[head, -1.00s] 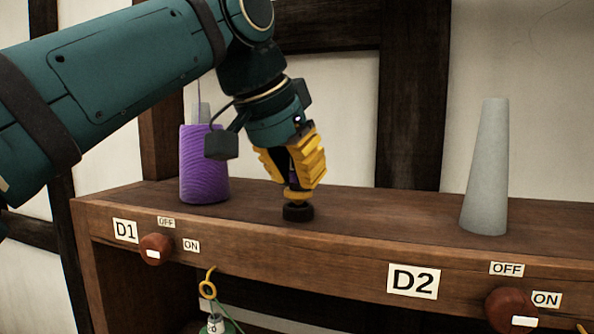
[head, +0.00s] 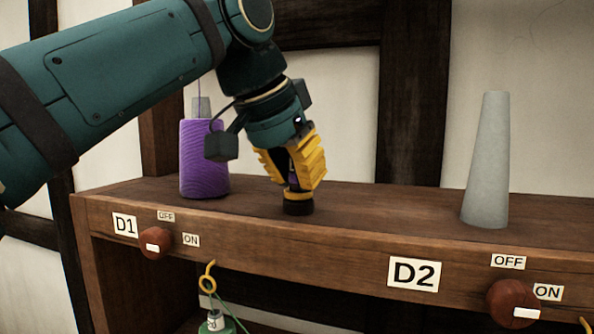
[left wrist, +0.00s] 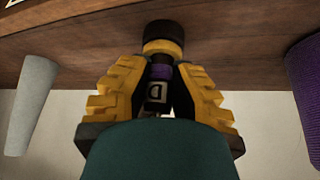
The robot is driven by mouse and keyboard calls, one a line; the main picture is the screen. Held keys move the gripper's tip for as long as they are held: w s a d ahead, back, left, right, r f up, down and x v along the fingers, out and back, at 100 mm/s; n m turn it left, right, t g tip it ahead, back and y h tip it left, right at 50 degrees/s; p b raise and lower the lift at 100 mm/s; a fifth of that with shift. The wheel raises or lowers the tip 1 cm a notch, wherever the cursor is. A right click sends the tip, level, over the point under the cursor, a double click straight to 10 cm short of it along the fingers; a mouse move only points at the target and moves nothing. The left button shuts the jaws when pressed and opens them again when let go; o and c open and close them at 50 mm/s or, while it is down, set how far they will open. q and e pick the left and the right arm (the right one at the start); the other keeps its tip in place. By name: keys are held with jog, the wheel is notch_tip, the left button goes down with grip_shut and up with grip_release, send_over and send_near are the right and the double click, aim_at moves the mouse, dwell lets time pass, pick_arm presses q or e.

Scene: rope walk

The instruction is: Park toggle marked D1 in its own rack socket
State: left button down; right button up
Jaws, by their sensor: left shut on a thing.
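My left gripper (head: 293,182) has yellow fingers and points down over the top of the wooden shelf. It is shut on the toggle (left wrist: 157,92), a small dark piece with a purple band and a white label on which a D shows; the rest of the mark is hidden. Beyond the fingertips is a yellow collar (left wrist: 162,47), then a black round piece (head: 298,208) at the shelf top. I cannot tell whether this black piece is the socket or part of the toggle, nor how deep the toggle sits. My right gripper is not in view.
The wooden shelf (head: 350,225) bears a purple wound cone (head: 203,165) left of the gripper and a bare grey cone (head: 486,165) at right. A yellow hook (head: 208,283) hangs below.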

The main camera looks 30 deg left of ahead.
pick_arm(q)
jog(key=shift+f, duration=0.15)
jog(key=c, duration=1.3)
grip_release()
jog(key=shift+p+v, duration=0.45)
jog(key=shift+v, duration=1)
jog(key=v, duration=0.8)
